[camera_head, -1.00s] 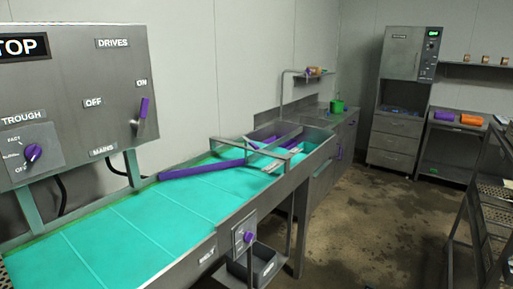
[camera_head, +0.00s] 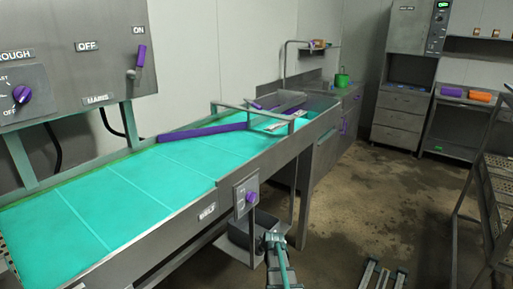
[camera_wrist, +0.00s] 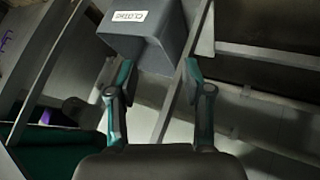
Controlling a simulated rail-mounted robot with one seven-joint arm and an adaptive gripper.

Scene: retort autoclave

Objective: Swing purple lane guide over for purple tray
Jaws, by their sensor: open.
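The purple lane guide (camera_head: 203,131) is a long bar lying slantwise across the teal belt (camera_head: 150,180), near the metal frame at its far end. My gripper (camera_wrist: 157,68) is open and empty in the wrist view, its teal-padded fingers apart below a grey labelled bin (camera_wrist: 150,35). In the head view, part of my gripper (camera_head: 278,262) shows low beside the conveyor, well below and apart from the guide. A second purple strip (camera_head: 258,105) shows behind the frame; I cannot tell whether it is a tray.
A purple knob (camera_head: 251,198) sits on the conveyor's side panel, above the grey bin (camera_head: 240,232). A control box (camera_head: 75,60) with a purple lever overhangs the belt. Purple and orange items (camera_head: 467,94) lie on a far shelf.

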